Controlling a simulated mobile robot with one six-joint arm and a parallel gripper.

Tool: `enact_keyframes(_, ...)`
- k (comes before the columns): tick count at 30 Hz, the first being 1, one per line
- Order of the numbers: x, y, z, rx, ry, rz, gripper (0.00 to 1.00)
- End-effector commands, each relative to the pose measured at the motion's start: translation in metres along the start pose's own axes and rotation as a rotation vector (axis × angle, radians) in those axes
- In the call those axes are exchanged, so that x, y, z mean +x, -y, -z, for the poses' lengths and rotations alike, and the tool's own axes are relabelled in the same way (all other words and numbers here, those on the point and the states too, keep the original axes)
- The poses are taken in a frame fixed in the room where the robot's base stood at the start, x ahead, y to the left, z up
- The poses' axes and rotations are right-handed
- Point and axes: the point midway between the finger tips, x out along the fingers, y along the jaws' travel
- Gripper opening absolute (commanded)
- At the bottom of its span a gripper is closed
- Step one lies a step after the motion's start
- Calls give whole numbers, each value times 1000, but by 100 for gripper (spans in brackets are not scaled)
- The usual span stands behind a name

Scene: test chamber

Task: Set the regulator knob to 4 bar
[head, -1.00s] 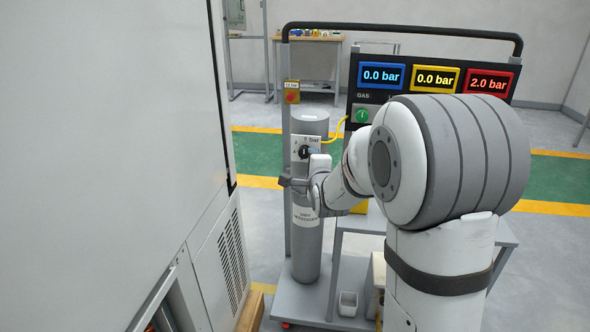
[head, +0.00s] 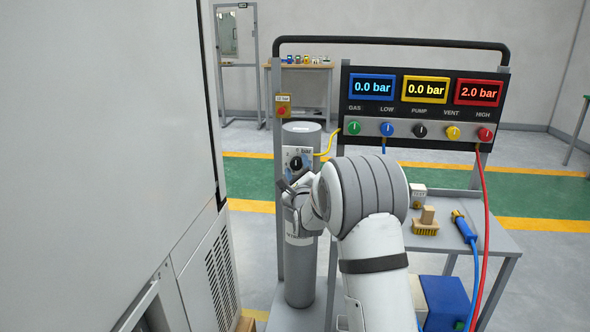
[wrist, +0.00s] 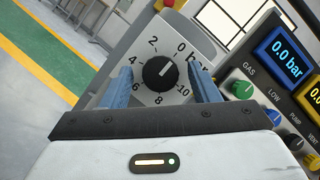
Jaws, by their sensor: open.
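The black round regulator knob (wrist: 160,73) sits on a light dial plate (wrist: 178,48) marked 0, 2, 4, 6, 8, 10 and "bar". The white mark on the knob points up and slightly right, toward the 0. The 4 is at the knob's left. In the head view the knob (head: 296,163) is on the grey cylinder (head: 302,265). My gripper (wrist: 160,69) is open, its blue fingers on either side of the knob with gaps visible. In the head view my gripper (head: 289,186) is just below the knob, partly hidden by my arm.
A panel to the right has a blue display (head: 373,88) reading 0.0 bar, a yellow one (head: 426,90) reading 0.0 bar and a red one (head: 478,92) reading 2.0 bar. Several coloured knobs sit below. A large grey cabinet (head: 110,130) stands close on the left.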

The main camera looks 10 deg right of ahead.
Motion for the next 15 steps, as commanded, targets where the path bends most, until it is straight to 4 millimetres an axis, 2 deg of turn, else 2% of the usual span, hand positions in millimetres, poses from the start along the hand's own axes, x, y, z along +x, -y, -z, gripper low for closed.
enact_keyframes(4,7,0,0,-1,-1,-1,55)
enact_keyframes(11,7,0,0,-1,-1,-1,55)
enact_keyframes(15,7,0,0,-1,-1,-1,44)
